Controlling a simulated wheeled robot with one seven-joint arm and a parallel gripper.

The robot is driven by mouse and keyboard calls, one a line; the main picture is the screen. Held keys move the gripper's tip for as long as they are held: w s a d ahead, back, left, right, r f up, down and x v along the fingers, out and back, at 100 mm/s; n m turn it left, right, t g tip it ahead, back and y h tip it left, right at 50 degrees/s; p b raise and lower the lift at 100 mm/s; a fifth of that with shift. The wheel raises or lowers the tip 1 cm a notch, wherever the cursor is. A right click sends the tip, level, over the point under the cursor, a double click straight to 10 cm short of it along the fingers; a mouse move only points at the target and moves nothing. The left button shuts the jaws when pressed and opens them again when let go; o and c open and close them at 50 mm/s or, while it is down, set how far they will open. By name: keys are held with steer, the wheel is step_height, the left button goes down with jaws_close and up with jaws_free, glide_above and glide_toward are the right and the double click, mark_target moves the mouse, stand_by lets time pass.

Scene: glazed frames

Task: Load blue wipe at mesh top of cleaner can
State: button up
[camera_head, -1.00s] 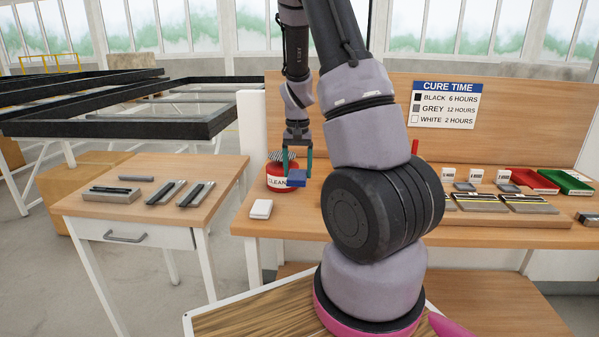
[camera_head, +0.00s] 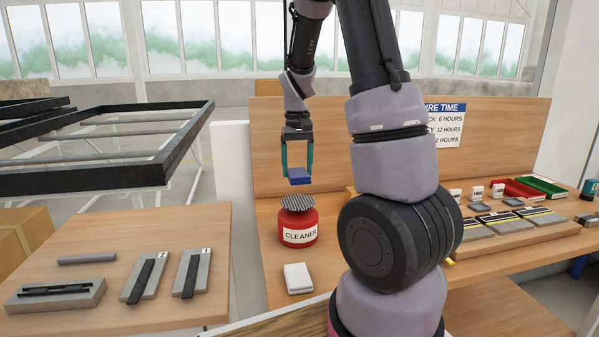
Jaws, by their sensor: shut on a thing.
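The blue wipe (camera_head: 299,178) is between the fingertips of my gripper (camera_head: 298,172), which is shut on it. The wipe hangs above the cleaner can and looks apart from it. The red cleaner can (camera_head: 297,224) stands upright on the wooden bench, with a white CLEANER label facing me. Its grey mesh top (camera_head: 297,202) is in plain view just below the wipe. Whether the wipe is exactly centred over the mesh I cannot tell from this view.
A white block (camera_head: 298,278) lies on the bench in front of the can. A side table (camera_head: 200,235) at left bears grey blocks with black strips. My arm hides the bench's middle. Red (camera_head: 517,190) and green (camera_head: 546,186) trays sit at the right.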

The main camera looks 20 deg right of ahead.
mark_target(297, 199)
steer(key=shift+f, duration=2.95)
steer(key=shift+f, duration=0.95)
steer(key=shift+r, duration=3.55)
